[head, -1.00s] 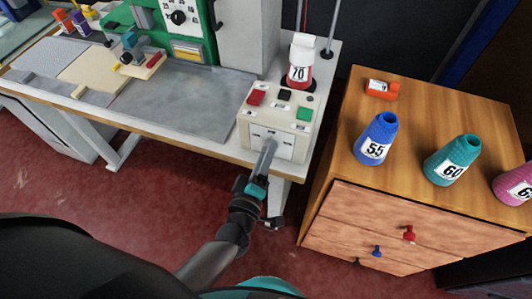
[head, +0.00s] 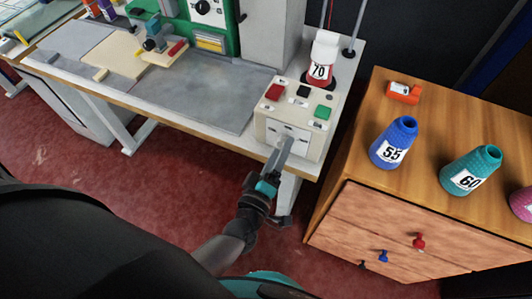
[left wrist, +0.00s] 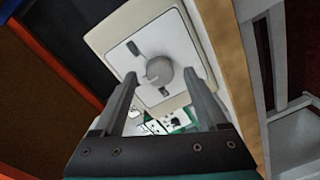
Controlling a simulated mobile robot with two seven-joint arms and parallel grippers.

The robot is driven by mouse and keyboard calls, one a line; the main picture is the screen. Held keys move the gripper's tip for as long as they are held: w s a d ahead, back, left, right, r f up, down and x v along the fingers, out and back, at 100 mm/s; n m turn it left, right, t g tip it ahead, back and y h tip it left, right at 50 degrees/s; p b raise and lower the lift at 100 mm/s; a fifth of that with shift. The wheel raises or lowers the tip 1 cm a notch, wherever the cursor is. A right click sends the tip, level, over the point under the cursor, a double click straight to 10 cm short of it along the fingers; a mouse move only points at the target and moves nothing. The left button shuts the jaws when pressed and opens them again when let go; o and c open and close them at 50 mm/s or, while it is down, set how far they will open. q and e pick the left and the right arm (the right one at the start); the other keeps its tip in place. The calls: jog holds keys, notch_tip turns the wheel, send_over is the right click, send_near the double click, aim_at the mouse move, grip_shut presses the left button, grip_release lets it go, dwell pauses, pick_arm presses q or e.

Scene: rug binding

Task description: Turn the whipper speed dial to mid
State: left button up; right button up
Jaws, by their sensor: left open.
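A round grey dial knob (left wrist: 158,71) sits on a white plate in the left wrist view, with dark marks on the plate around it. The pale control box (head: 270,127) stands at the right end of the machine table in the head view; the plate is on its front face. I cannot tell the knob's setting. My right gripper is not in view.
Red (head: 275,92), black (head: 303,91) and green (head: 322,112) buttons top the box. A red-and-white cone marked 70 (head: 320,72) stands behind it. A wooden cabinet (head: 350,210) at right carries several thread cones. A green machine (head: 225,18) stands at back left.

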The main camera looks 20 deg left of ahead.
pick_arm(q)
jog(key=s, duration=1.4)
jog(key=shift+s+a+r+p, duration=0.2)
jog(key=shift+r+p, duration=0.1)
jog(key=shift+p, duration=0.1)
jog(key=shift+d, duration=0.1)
